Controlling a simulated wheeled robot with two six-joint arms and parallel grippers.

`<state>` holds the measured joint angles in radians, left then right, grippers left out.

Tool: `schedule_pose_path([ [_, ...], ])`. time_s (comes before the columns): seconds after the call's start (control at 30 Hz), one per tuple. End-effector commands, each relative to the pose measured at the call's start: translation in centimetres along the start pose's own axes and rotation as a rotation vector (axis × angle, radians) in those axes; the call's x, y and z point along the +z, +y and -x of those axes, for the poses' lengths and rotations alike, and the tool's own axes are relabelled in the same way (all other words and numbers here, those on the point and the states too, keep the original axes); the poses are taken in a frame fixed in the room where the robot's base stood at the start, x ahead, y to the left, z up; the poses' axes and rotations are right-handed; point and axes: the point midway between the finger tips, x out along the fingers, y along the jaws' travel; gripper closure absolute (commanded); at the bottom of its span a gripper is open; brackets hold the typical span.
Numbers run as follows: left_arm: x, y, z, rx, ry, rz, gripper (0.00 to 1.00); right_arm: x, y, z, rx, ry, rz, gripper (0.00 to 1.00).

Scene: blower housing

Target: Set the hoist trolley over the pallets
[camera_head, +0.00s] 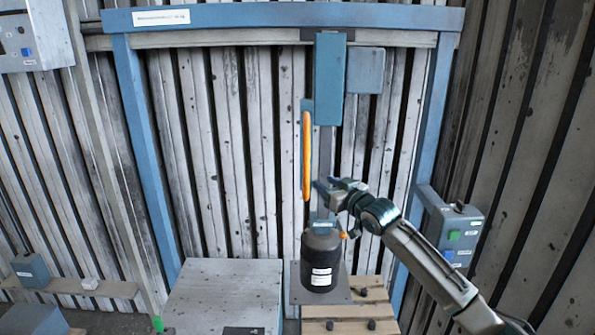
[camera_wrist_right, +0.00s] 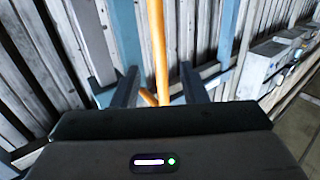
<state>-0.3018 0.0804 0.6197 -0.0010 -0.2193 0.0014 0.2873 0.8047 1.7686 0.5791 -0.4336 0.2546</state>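The hoist trolley (camera_head: 331,80) is a tall blue box on the rail under the blue gantry beam. An upright orange handle bar (camera_head: 306,155) hangs at its lower left. Below its column, a black cylindrical housing (camera_head: 321,262) with white labels sits over a dark plate, above or at the edge of a wooden pallet (camera_head: 350,312). My right gripper (camera_head: 318,187) is just right of the bar's lower part. In the wrist view its fingers (camera_wrist_right: 158,85) are apart, with the orange bar (camera_wrist_right: 158,45) showing between them; contact cannot be told. My left gripper is not in view.
A pale flat-topped platform (camera_head: 225,290) stands left of the housing. A blue gantry post (camera_head: 145,160) stands at the left. A control box with green and blue buttons (camera_head: 455,235) is at the right. Small dark knobs (camera_head: 371,324) lie on the pallet.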

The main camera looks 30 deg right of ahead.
Motion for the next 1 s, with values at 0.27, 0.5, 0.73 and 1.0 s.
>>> schedule_pose_path([
  [0.27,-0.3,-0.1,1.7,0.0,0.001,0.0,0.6,-0.3,0.0,-4.2,0.002,0.001,-0.01,0.61],
  [0.5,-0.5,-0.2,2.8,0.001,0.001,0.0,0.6,-0.1,-0.1,-8.3,0.001,-0.001,-0.006,0.61],
  [0.73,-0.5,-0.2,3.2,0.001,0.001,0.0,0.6,0.1,0.0,-10.1,0.001,-0.002,-0.002,0.61],
  [1.0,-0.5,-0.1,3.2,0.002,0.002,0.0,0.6,0.2,0.0,-10.3,0.0,-0.002,-0.001,0.61],
])
